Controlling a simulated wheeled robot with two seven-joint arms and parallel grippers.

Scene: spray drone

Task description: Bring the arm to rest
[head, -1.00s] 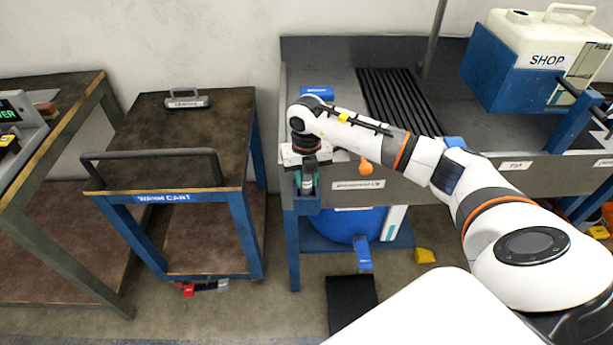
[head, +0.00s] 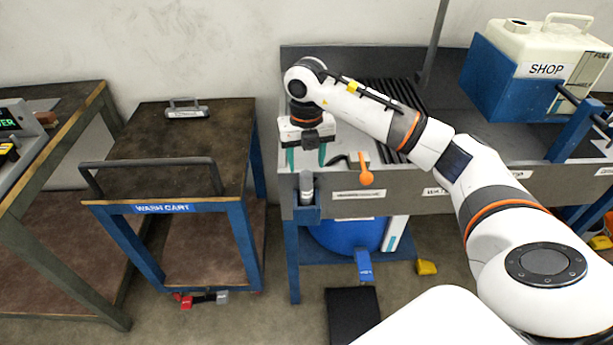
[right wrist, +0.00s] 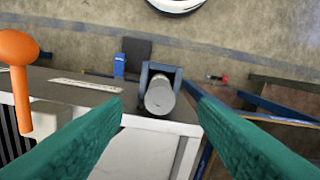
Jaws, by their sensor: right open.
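My right arm reaches in from the right in the head view. My right gripper (head: 306,157) is open, its green fingers pointing down and spread apart with nothing between them, above the left front part of the sink bench (head: 410,185). Below it, a grey cylinder (head: 306,184) stands in a blue holder (head: 306,213) on the bench front. In the right wrist view the cylinder (right wrist: 160,96) is seen end-on in its holder, beyond the fingertips and apart from them. My left gripper is not in view.
An orange-knobbed lever (head: 366,175) rises just right of the gripper; it is close at the left in the right wrist view (right wrist: 20,60). A wash cart (head: 180,160) stands to the left. A SHOP jug (head: 545,50) sits at the back right.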

